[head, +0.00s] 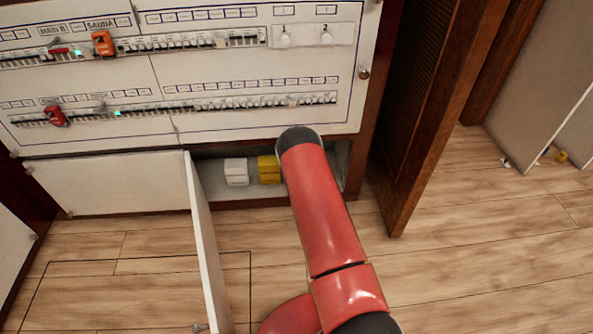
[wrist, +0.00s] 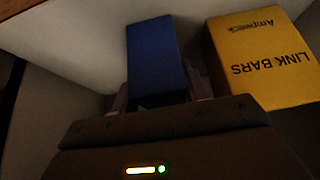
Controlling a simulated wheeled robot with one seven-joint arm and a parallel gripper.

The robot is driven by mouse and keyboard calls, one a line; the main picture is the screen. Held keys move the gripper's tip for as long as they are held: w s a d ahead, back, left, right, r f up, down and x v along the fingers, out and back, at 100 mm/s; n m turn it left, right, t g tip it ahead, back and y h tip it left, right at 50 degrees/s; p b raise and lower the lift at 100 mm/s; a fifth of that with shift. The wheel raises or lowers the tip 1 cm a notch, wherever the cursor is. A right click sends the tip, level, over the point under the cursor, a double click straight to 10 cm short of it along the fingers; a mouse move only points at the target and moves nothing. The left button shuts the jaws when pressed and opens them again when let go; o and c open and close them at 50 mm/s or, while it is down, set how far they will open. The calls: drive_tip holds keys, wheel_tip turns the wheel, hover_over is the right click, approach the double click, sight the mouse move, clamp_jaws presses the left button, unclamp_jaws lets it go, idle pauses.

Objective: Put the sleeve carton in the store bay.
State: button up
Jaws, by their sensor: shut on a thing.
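My gripper (wrist: 158,100) is shut on a blue carton (wrist: 157,60), likely the sleeve carton; no label on it is readable. The carton stands up between the fingers, inside a pale-walled space in the wrist view. A yellow box marked LINK BARS (wrist: 262,58) is just right of it; whether they touch is unclear. In the head view my red arm reaches into the open low bay (head: 212,184) under the breaker panel, probably the store bay. My gripper and the blue carton are hidden there.
A white box (head: 236,171) and the yellow box (head: 268,169) stand in the bay, left of my arm. An open white door (head: 207,250) juts out at the bay's left. A brown louvred door (head: 425,110) stands open at right. Wooden floor (head: 470,270) is clear at right.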

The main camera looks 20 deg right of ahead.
drive_tip(key=shift+f, duration=0.15)
drive_tip(key=o, duration=1)
drive_tip(key=shift+o, duration=0.2)
drive_tip(key=shift+r, duration=0.2)
drive_tip(key=shift+s+r, duration=0.1)
drive_tip(key=shift+r, duration=0.05)
drive_tip(key=b+v, duration=0.1)
drive_tip(key=v, duration=1)
drive_tip(key=shift+r, duration=0.3)
drive_tip(key=shift+s, duration=0.15)
drive_tip(key=shift+s+a, duration=0.1)
